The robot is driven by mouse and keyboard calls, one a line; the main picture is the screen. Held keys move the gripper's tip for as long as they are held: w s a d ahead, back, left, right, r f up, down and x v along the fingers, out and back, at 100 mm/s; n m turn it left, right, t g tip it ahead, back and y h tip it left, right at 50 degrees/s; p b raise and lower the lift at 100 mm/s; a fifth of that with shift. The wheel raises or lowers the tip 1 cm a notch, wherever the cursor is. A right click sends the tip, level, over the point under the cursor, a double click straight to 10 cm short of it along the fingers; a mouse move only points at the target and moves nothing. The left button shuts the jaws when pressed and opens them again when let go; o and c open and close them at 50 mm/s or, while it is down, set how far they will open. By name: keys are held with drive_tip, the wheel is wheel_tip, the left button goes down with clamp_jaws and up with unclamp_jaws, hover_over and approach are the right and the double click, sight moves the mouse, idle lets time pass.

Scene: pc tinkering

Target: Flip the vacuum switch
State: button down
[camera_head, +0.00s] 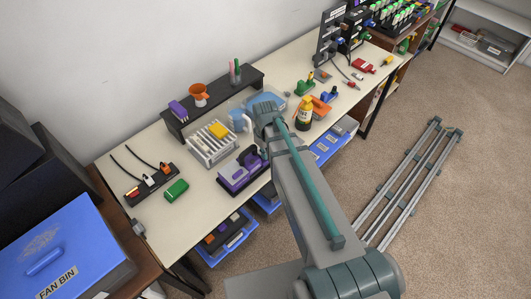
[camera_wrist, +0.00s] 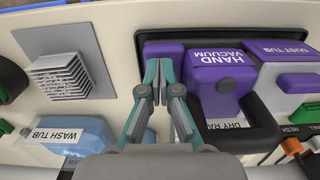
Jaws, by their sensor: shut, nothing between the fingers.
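The purple hand vacuum (camera_wrist: 213,75), labelled "HAND VACUUM", lies in a black tray at the upper middle and right of the wrist view. It has a black handle and a pale body marked "DUST TUB". In the head view, a purple and black device (camera_head: 238,180) on the bench's front edge looks like the same vacuum. My gripper (camera_wrist: 158,72) is shut and empty, with its fingertips over or against the vacuum's left purple end. I cannot tell whether they touch. No switch is clearly visible; the fingers may hide it. The arm hides my gripper in the head view.
A blue wash tub (camera_wrist: 75,135) stands close at the left of my gripper, with a grey finned block (camera_wrist: 62,76) beyond it. A white rack (camera_head: 212,148) and a dark shelf (camera_head: 212,104) stand on the bench. Blue bins (camera_head: 232,240) sit below it.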

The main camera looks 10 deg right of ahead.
drive_tip(key=shift+r+p, duration=0.4)
drive_tip(key=shift+r, duration=0.35)
wheel_tip(320, 180, up, 14)
drive_tip(key=s+d, duration=0.1)
drive_tip(key=s, duration=0.1)
drive_tip(key=shift+s+d+f+b, duration=0.15)
drive_tip(key=shift+s+d+b, duration=0.1)
drive_tip(key=shift+b, duration=0.1)
idle(0.6)
